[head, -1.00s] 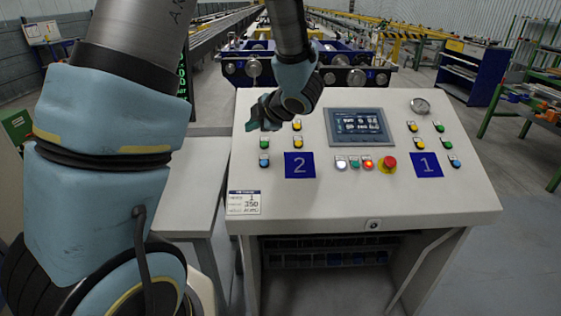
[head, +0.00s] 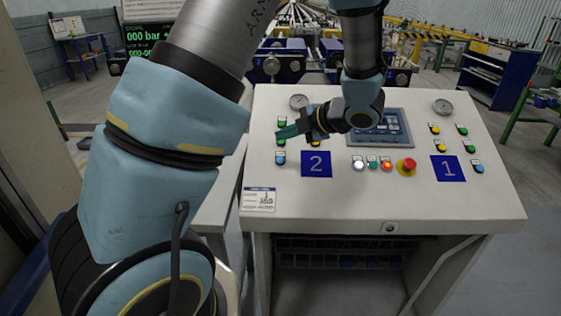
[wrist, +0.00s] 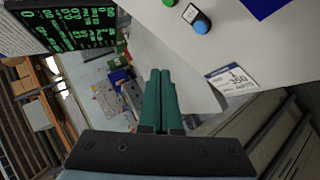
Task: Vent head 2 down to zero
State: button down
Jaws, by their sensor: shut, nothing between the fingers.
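The sloped console (head: 440,210) carries a blue plate "2" (head: 316,164) on its left side. Head 2's group has a pressure gauge (head: 298,102), a green button (head: 282,121), a blue button (head: 280,158) and a yellow button (head: 315,144). My gripper (head: 278,134) is shut and empty, its teal fingers over the left button column, hiding part of it. In the wrist view the closed fingers (wrist: 160,76) point past the console's edge, with the blue button (wrist: 201,26) to their upper right. Gauge needle and button labels are too small to read.
Head 1's plate (head: 448,168), with its own gauge (head: 443,106) and buttons, is on the right. Between the groups are a touchscreen (head: 385,126) and a red mushroom button (head: 406,166). A dark display (head: 150,38) reads "000 bar" at upper left. A paper card (head: 258,199) lies front left.

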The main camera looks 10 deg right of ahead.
jog(key=shift+w+d+f+b, duration=0.1)
jog(key=shift+w+f+b, duration=0.6)
jog(key=shift+f, duration=0.5)
jog(key=shift+w+d+f+b, duration=0.1)
jog(key=shift+w+f+b, duration=0.3)
jog(key=shift+f+b, duration=0.7)
jog(key=shift+w+d+f+b, duration=0.1)
jog(key=shift+w+f+b, duration=0.5)
jog(key=shift+f, duration=0.7)
jog(key=shift+f, duration=0.1)
jog(key=shift+w+f, duration=0.1)
jog(key=shift+f, duration=0.15)
jog(key=shift+w+f+b, duration=0.15)
jog(key=shift+f+b, duration=0.25)
jog(key=shift+b, duration=0.05)
dwell(0.7)
jog(key=shift+s+r+p, duration=0.35)
jog(key=shift+r+p, duration=0.3)
jog(key=shift+r, duration=0.15)
jog(key=shift+r, duration=0.1)
jog(key=r+p, duration=0.1)
jog(key=s+r+p, duration=0.1)
jog(key=r, duration=0.1)
jog(key=s+r+p, duration=0.1)
jog(key=shift+a+r, duration=0.15)
jog(key=shift+a, duration=0.05)
